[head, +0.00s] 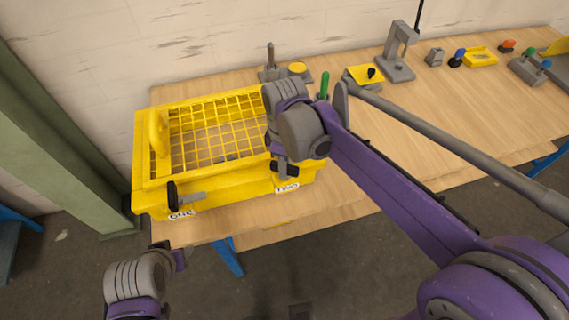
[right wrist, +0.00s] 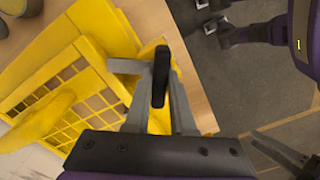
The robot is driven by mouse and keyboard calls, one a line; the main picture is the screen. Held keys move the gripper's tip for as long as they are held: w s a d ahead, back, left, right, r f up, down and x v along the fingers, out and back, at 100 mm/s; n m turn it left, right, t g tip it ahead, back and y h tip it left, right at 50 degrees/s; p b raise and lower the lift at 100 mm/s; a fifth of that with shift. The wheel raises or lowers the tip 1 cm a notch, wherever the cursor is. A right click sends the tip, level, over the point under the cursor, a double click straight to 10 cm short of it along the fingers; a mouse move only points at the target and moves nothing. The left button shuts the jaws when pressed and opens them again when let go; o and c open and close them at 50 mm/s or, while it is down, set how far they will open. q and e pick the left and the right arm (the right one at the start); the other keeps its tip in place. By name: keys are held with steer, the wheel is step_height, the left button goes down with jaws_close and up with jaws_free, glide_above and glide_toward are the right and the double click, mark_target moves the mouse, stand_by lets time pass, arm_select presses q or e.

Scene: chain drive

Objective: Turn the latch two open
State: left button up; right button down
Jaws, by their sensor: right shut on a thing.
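A yellow crate (head: 150,187) with a grid lid (head: 215,135) stands at the table's left end. Two latches with dark handles are on its front. Latch one (head: 172,195) is at the left, its dark handle upright at the end of a grey bar. Latch two (head: 290,169) is at the right, partly hidden by my right gripper (head: 281,165). In the right wrist view, the black handle of latch two (right wrist: 160,77) is between the fingers of my right gripper (right wrist: 157,95), which is shut on it. My left gripper (right wrist: 208,16) is empty, its fingertips apart, away from the crate.
A small label (head: 287,188) sits below latch two. A grey stand (head: 396,65), a green-handled thing (head: 323,86), a yellow block (head: 366,76) and several small parts are along the back of the table (head: 430,120). A green post (head: 60,130) stands left of the crate.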

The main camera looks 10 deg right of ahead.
steer(key=m, duration=0.5)
steer(key=shift+m, duration=0.3)
steer(key=m, duration=0.5)
steer(key=shift+m, duration=0.4)
steer(key=c, duration=0.8)
jaws_free()
steer(key=shift+o, duration=0.2)
steer(key=shift+r, duration=0.15)
step_height(320, 180, up, 11)
steer(key=shift+f, duration=0.2)
